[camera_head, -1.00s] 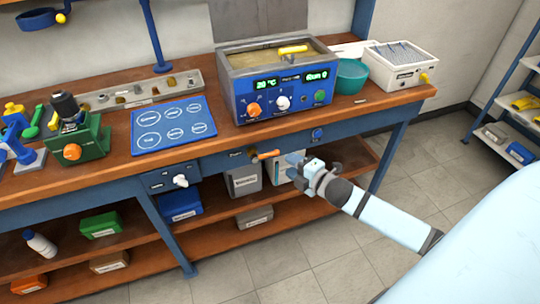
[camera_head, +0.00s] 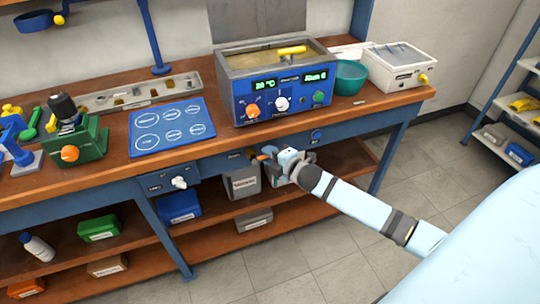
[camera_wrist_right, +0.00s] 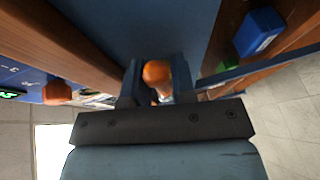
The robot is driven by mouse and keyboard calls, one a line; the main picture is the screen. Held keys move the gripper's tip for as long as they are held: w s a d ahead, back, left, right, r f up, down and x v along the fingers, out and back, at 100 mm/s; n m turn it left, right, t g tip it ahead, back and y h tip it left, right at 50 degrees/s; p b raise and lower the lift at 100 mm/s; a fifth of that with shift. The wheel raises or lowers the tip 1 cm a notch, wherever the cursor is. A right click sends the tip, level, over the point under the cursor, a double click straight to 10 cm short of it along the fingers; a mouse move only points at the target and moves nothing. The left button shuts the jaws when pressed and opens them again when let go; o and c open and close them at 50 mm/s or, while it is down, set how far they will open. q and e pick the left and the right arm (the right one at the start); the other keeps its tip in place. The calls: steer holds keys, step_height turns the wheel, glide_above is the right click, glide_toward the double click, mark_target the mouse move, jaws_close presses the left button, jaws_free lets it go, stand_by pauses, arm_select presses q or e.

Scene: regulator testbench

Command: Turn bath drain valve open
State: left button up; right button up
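The drain valve's orange handle (camera_head: 262,157) sits under the front edge of the bench, below the blue bath unit (camera_head: 245,108). My right gripper (camera_head: 275,158) is at the handle and hides most of it in the head view. In the right wrist view the rounded end of the orange handle (camera_wrist_right: 157,72) sits between the two dark fingers. The fingers flank it closely on both sides, and the gripper looks shut on it. The bath unit stands on the bench with green displays and coloured knobs. My left gripper is not in view.
Grey boxes (camera_head: 242,182) stand on the shelf below. A teal bowl (camera_head: 350,77) stands right of the bath. The floor at right is clear.

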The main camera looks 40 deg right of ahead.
jaws_close()
